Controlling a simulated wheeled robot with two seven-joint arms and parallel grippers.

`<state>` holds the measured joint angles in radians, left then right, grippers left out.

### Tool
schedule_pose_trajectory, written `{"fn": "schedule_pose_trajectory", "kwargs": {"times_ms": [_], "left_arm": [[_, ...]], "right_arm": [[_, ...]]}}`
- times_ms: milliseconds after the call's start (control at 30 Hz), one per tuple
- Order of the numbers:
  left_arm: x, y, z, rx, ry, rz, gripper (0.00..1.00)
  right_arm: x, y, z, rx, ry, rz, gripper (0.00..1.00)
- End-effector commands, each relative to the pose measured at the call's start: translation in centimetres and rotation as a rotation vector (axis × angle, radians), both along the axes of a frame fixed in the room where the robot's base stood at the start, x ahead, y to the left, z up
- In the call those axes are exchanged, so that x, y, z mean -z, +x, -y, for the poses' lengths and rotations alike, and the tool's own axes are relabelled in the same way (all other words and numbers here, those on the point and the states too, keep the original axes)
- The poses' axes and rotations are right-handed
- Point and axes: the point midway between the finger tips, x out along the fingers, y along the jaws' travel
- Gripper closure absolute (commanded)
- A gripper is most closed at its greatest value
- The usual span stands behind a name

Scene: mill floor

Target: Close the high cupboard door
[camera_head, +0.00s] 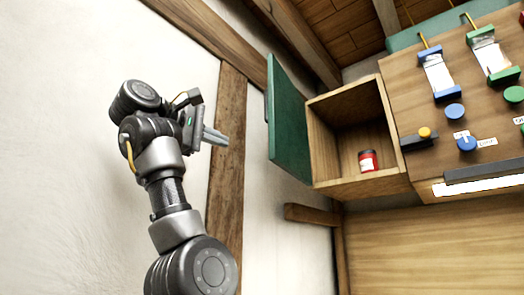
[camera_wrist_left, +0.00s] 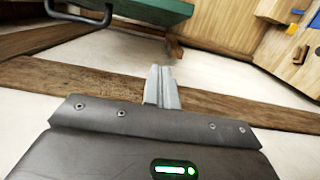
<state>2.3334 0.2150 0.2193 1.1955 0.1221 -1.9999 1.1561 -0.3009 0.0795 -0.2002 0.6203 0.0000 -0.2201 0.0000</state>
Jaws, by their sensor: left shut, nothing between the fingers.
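The high cupboard (camera_head: 350,112) is an open wooden box with its green door (camera_head: 289,118) swung out to the left. A red tin (camera_head: 368,161) stands inside it. My left gripper (camera_head: 222,139) is shut and empty, to the left of the door and apart from it. In the left wrist view the shut fingers (camera_wrist_left: 162,82) point toward the green door (camera_wrist_left: 140,10), whose dark handle (camera_wrist_left: 85,15) shows at the top left. My right gripper is in neither view.
A wooden panel (camera_head: 440,110) with blue and green fittings stands right of the cupboard. A timber post (camera_head: 227,170) runs up the white wall behind my left arm. A short beam (camera_head: 312,214) juts out below the cupboard. The space between gripper and door looks clear.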

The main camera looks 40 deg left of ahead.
Motion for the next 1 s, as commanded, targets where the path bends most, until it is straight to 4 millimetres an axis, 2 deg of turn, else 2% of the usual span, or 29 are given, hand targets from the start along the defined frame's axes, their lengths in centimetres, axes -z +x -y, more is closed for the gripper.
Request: {"fn": "schedule_pose_trajectory", "kwargs": {"times_ms": [167, 633, 767, 900, 1000], "left_arm": [[-0.4, 1.1, 0.1, 0.000, 0.002, -0.002, 1.00], [-0.8, 7.9, 0.4, -0.001, 0.002, -0.004, 1.00], [-0.3, 10.5, 0.6, 0.001, 0.002, -0.004, 1.00], [-0.2, 10.6, 2.8, 0.000, 0.005, -0.001, 1.00], [-0.1, 10.8, 3.7, -0.001, 0.004, -0.001, 1.00]], "right_arm": [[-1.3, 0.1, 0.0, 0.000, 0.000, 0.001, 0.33], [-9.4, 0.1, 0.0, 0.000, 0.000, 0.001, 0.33], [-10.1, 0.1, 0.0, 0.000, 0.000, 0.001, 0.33], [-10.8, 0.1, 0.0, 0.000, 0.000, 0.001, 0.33], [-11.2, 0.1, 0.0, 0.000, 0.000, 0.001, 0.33]]}}
